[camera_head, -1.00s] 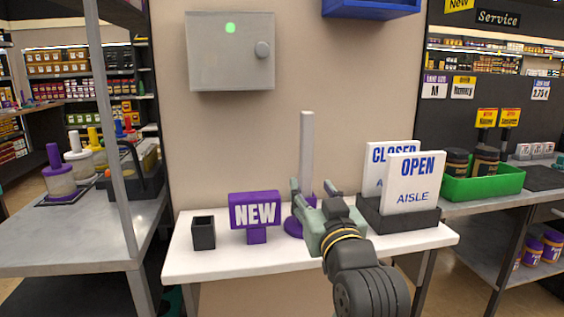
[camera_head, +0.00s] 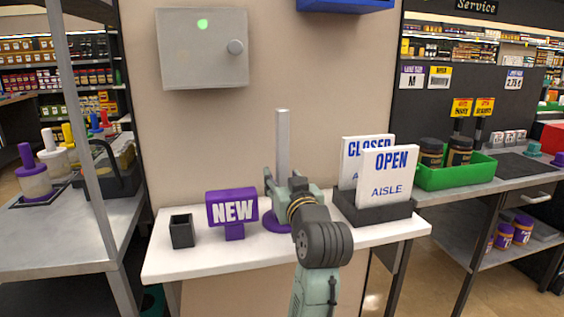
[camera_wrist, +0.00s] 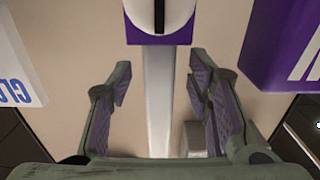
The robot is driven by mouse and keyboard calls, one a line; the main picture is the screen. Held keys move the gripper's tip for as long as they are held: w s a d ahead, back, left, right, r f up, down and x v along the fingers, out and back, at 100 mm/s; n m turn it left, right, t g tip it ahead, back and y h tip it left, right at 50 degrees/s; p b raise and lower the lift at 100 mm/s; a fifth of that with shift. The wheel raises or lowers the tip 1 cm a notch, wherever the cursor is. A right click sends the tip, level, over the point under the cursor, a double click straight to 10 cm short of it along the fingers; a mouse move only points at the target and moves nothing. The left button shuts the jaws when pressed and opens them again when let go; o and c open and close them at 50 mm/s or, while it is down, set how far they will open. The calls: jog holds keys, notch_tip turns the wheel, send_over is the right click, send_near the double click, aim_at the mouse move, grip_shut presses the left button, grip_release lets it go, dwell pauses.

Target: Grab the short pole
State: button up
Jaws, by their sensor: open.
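The short pole (camera_head: 283,140) is pale grey and stands upright from a round purple base (camera_head: 275,224) on the white table. My gripper (camera_head: 283,180) is open just in front of the pole's lower part and hides some of it. In the wrist view, the pole (camera_wrist: 158,110) runs between the two spread fingers of my gripper (camera_wrist: 160,75), with a gap on each side. A purple part with a white face (camera_wrist: 160,20) shows at its upper end there.
A purple NEW sign (camera_head: 232,208) and a small dark cup (camera_head: 182,231) stand left of the pole. A black holder (camera_head: 375,210) with CLOSED and OPEN signs (camera_head: 388,177) stands close on the right. A grey wall box (camera_head: 203,50) hangs above.

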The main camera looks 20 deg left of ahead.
jog(key=shift+w+a, duration=0.4)
jog(key=shift+w, duration=0.2)
jog(key=shift+c, duration=0.3)
grip_shut()
